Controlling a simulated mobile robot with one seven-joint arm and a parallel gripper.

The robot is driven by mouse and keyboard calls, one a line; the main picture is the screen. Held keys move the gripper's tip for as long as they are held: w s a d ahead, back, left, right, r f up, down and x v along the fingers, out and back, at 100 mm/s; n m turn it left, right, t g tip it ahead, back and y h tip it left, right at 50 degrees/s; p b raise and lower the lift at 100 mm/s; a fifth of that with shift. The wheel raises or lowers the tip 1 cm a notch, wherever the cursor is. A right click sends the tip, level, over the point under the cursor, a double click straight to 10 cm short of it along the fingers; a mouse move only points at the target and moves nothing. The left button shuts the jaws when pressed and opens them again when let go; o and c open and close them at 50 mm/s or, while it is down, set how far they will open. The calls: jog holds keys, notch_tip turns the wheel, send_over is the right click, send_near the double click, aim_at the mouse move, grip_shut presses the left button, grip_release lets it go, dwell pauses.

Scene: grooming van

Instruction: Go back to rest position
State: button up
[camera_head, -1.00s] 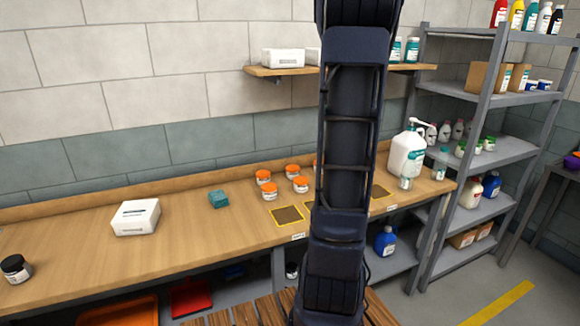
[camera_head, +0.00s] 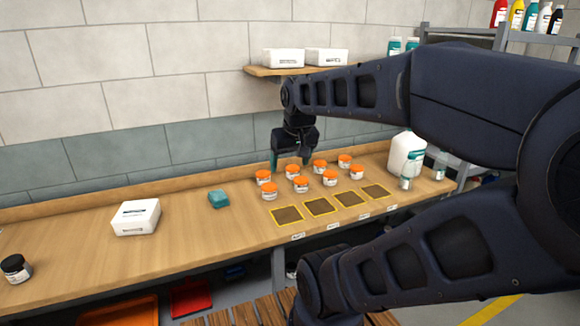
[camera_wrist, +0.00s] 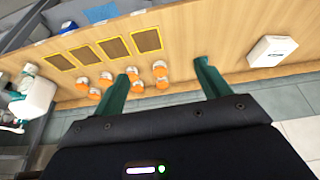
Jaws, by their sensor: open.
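My gripper (camera_head: 290,160) shows in the head view at the far side of the workbench, near the wall, with its teal fingers pointing down. It appears above and behind the group of orange-lidded jars (camera_head: 301,184). In the wrist view my gripper (camera_wrist: 162,70) has its two teal fingers wide apart with nothing held between them. Several orange-lidded jars (camera_wrist: 160,70) show beyond the fingers in that view. My arm reaches in from the right of the head view and covers part of the bench and shelving.
A wall shelf (camera_head: 262,71) with white boxes (camera_head: 283,58) is close above my gripper. The bench's left half is mostly clear.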

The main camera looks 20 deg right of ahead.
jog(key=shift+s+a+f, duration=0.4)
jog(key=shift+s+f, duration=0.1)
jog(key=shift+s, duration=0.2)
